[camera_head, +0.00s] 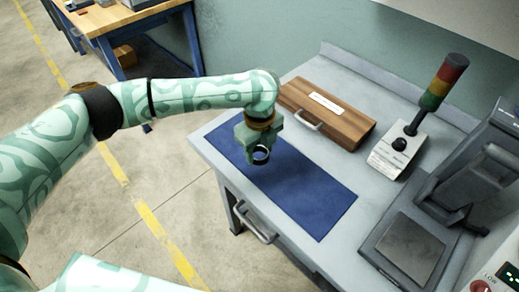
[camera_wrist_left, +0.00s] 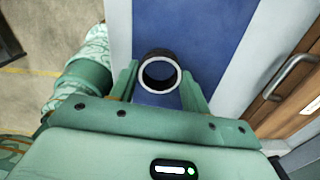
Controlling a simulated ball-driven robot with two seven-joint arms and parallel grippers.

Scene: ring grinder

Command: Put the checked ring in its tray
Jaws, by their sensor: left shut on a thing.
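My left gripper (camera_head: 259,148) is shut on a ring and holds it above the blue mat (camera_head: 312,198). The ring (camera_wrist_left: 158,53) has a dark outer side and a pale rim facing the left wrist camera. It sits between the two fingers, and blue mat shows through its hole. In the head view only a small part of the ring (camera_head: 261,154) shows below the fingers. I cannot tell its surface pattern. A wooden box (camera_head: 345,127) with a metal handle and a white label lies behind the mat; no open tray is visible. My right gripper is not in view.
A grey bench (camera_head: 217,150) carries the mat and box. A signal lamp (camera_head: 436,85) on a switch box (camera_head: 398,150) and a dark machine (camera_head: 480,185) stand at the right. The mat is clear. A drawer handle (camera_head: 258,225) juts from the bench front.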

